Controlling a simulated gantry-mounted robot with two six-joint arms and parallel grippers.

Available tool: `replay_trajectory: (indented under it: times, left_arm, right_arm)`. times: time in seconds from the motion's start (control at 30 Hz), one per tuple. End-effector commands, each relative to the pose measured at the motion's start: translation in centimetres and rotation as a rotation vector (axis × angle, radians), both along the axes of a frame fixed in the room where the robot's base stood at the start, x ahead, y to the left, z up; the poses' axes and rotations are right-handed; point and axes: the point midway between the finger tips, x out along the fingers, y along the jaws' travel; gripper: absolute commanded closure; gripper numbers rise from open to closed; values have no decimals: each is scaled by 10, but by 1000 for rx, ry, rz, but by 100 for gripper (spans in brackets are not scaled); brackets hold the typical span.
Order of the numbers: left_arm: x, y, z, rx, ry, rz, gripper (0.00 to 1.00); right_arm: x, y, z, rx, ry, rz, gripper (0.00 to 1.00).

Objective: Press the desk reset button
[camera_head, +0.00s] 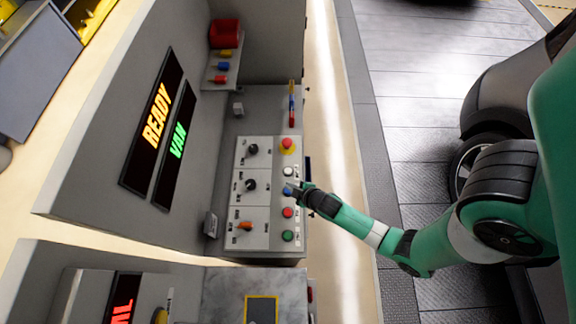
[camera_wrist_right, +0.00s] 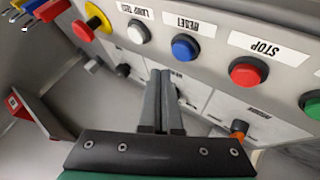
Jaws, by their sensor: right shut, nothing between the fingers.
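The desk reset button is a round blue button (camera_wrist_right: 185,47) beside an upside-down RESET label in the right wrist view. In the head view the blue button (camera_head: 287,191) shows on the desk panel, partly covered by my right gripper (camera_head: 297,190). My right gripper is shut and empty. In the right wrist view its fingertips (camera_wrist_right: 160,74) point at the panel, just below and left of the blue button, with a small gap in the picture. My left gripper is not in view.
A white lamp test button (camera_wrist_right: 137,31) and a red STOP button (camera_wrist_right: 248,71) flank the blue one. A green button (camera_wrist_right: 312,103), a red-and-yellow emergency button (camera_head: 287,145) and several knobs share the panel (camera_head: 262,205). Screens reading READY (camera_head: 156,112) and VAN stand behind.

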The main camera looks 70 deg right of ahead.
Motion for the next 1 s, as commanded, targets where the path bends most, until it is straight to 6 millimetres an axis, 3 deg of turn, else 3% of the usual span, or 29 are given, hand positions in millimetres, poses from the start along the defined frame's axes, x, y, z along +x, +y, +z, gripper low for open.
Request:
replay_trajectory:
  times: [0.03, 0.3, 1.0]
  left_arm:
    - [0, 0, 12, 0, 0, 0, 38]
    - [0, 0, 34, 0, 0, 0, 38]
    - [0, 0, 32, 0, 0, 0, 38]
  right_arm:
    - [0, 0, 12, 0, 0, 0, 100]
    - [0, 0, 34, 0, 0, 0, 100]
    - [0, 0, 32, 0, 0, 0, 100]
